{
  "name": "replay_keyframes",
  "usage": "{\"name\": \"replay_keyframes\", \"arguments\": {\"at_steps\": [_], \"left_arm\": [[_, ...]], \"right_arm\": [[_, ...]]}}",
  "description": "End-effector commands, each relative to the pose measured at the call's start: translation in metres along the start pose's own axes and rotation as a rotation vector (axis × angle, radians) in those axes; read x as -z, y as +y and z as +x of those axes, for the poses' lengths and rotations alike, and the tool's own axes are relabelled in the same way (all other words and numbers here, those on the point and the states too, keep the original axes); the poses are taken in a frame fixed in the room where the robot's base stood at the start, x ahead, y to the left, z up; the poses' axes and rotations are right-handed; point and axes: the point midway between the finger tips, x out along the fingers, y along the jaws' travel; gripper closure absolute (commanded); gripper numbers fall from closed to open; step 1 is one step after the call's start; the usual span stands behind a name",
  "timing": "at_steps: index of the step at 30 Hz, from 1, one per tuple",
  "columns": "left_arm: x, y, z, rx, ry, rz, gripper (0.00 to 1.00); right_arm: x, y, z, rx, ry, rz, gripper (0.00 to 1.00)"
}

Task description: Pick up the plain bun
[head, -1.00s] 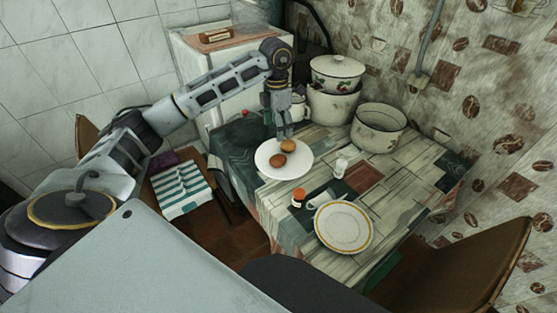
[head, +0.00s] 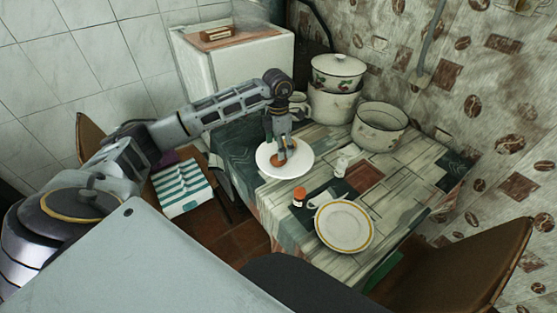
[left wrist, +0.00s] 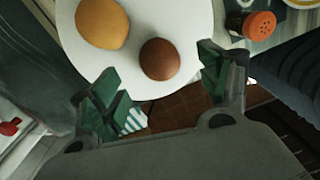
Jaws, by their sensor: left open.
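Two buns lie on a white plate (head: 303,161) on the table. In the left wrist view one is golden (left wrist: 102,24) and the other a darker, smooth brown (left wrist: 160,59); I cannot tell for certain which is called plain. My left gripper (head: 281,154) is over the plate, pointing down, and largely hides the buns in the head view. In the left wrist view its two green-padded fingers (left wrist: 160,82) are spread apart, with the brown bun ahead of the gap between them. Nothing is held. My right gripper is not in view.
Enamel pots (head: 380,127) and a lidded pot (head: 338,73) stand behind the plate. A striped cloth (head: 182,190) lies left of the table.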

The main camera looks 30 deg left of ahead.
Motion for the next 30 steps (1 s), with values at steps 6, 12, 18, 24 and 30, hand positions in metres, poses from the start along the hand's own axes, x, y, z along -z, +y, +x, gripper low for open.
{"name": "replay_keyframes", "arguments": {"at_steps": [6,12,18,24,30], "left_arm": [[0.0,0.0,0.001,0.0,0.0,0.0,0.23],[0.0,0.0,0.003,0.0,0.0,-0.001,0.23],[0.002,0.001,0.018,0.001,0.002,-0.001,0.23],[0.004,0.001,0.041,0.001,0.002,-0.002,0.23],[0.003,0.001,0.052,0.0,0.0,0.0,0.23]], "right_arm": [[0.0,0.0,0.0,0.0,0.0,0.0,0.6],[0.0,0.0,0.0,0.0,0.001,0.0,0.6],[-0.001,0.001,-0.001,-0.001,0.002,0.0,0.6],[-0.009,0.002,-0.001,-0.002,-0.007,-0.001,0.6],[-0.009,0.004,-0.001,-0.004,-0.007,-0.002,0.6]]}}
